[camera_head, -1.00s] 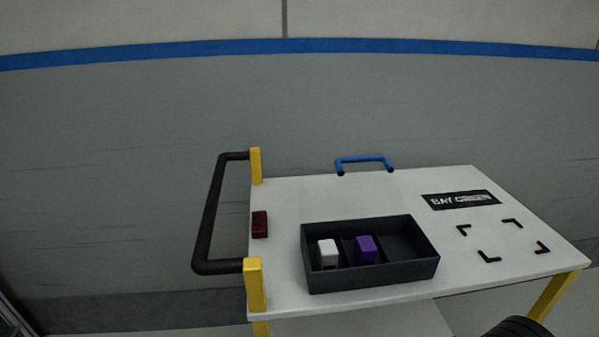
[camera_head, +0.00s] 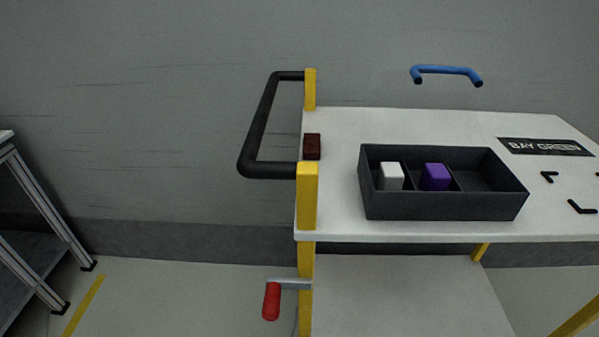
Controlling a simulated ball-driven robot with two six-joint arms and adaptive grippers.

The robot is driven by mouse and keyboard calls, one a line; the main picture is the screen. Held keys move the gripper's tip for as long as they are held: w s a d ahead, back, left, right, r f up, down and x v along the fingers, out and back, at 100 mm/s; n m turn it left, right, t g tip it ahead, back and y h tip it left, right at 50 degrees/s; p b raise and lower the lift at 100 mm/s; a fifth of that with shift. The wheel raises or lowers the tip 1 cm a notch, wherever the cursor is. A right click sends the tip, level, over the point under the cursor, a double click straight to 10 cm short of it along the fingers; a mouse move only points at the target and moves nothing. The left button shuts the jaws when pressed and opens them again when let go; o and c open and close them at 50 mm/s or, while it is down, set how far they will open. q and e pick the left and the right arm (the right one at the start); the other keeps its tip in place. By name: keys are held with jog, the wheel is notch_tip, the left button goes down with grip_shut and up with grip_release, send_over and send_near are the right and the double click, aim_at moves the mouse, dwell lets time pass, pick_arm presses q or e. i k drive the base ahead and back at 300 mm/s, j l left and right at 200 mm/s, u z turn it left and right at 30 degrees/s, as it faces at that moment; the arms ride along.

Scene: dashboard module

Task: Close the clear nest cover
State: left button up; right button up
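A blue bar handle (camera_head: 446,71) shows just above the far edge of the white cart top, with no visible support under it. A clear panel joined to it cannot be made out. A dark open tray (camera_head: 440,207) sits on the cart top in front of the handle. It has compartments, with a white block (camera_head: 391,176) in the left one and a purple block (camera_head: 435,177) in the middle one. The right compartment looks empty. Neither of my grippers is in view.
The white cart top (camera_head: 335,205) has a black push handle (camera_head: 262,125) on yellow posts at its left. A dark red block (camera_head: 312,147) lies near that end. A red-gripped crank (camera_head: 272,300) hangs below. A BAY GREEN label (camera_head: 545,147) and corner marks lie right. A metal-framed table (camera_head: 40,210) stands far left.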

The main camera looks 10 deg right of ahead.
aim_at(414, 70)
jog(key=i+j+z, duration=0.15)
jog(key=j+z, duration=0.15)
jog(key=i+j+z, duration=0.25)
jog(key=j+z, duration=0.3)
jog(key=j, duration=0.15)
